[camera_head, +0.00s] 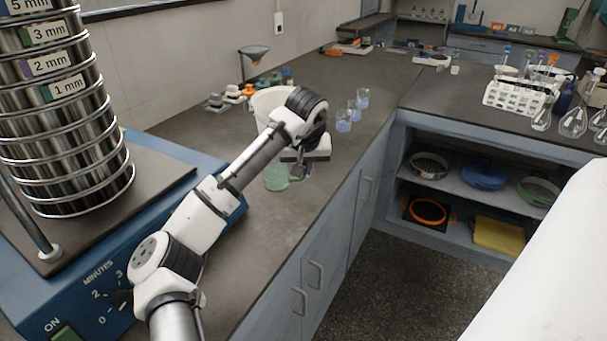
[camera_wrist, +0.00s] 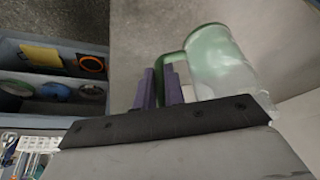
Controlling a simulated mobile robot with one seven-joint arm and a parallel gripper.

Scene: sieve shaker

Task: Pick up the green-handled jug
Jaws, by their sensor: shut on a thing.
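The green-handled jug is a translucent, pale green vessel. In the head view the jug (camera_head: 277,178) shows low beside my gripper, over the dark counter, and is partly hidden by the gripper. In the wrist view the jug (camera_wrist: 222,66) is at the upper right, with its green handle toward the fingers. My gripper (camera_wrist: 162,86) has its two purple fingers closed on the handle. In the head view my gripper (camera_head: 300,168) is over the counter near its front edge. I cannot tell whether the jug touches the counter.
A white bucket (camera_head: 270,103) stands behind my arm. Several small beakers (camera_head: 345,122) stand to its right. The sieve stack (camera_head: 66,110) on the blue shaker (camera_head: 110,290) is at the left. A test tube rack (camera_head: 520,98) stands on the right counter. Open counter (camera_head: 262,228) lies in front of the jug.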

